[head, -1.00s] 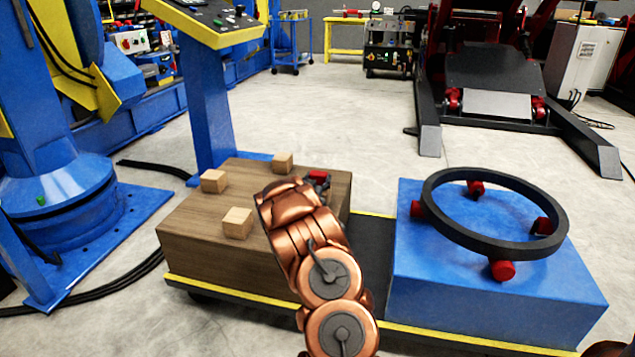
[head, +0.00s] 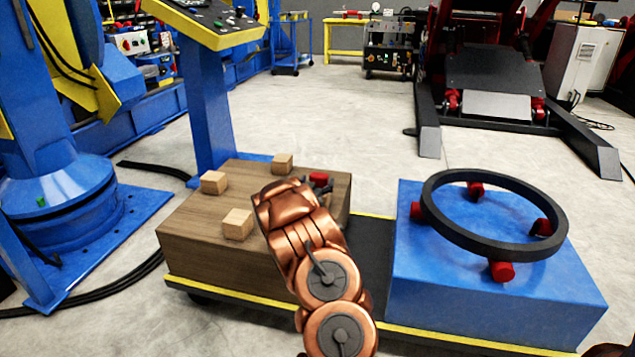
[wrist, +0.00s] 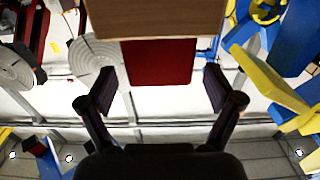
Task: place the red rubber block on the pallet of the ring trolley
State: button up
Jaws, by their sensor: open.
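The red rubber block (wrist: 160,62) stands between and just ahead of my fingertips in the wrist view, against a tan wooden surface (wrist: 155,18); that picture looks inverted. In the head view the red block (head: 319,178) shows as a small patch beyond my gripper, at the right back part of the wooden pallet (head: 200,242). I cannot tell whether it rests on the pallet's top or on a wooden cube. My gripper (wrist: 160,89) is open, with a gap on each side of the block. My wrist hides much of the block in the head view.
Wooden cubes (head: 237,224) stand on the pallet left of my arm. A blue box (head: 490,300) with a dark ring (head: 440,228) on red rollers is on the trolley's right side. A blue control stand (head: 208,110) rises behind the pallet. Open floor lies behind the trolley.

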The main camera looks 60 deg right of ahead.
jog(key=p+v, duration=0.2)
jog(key=v, duration=0.9)
jog(key=shift+a+p, duration=0.2)
jog(key=shift+p, duration=0.15)
jog(key=shift+r, duration=0.1)
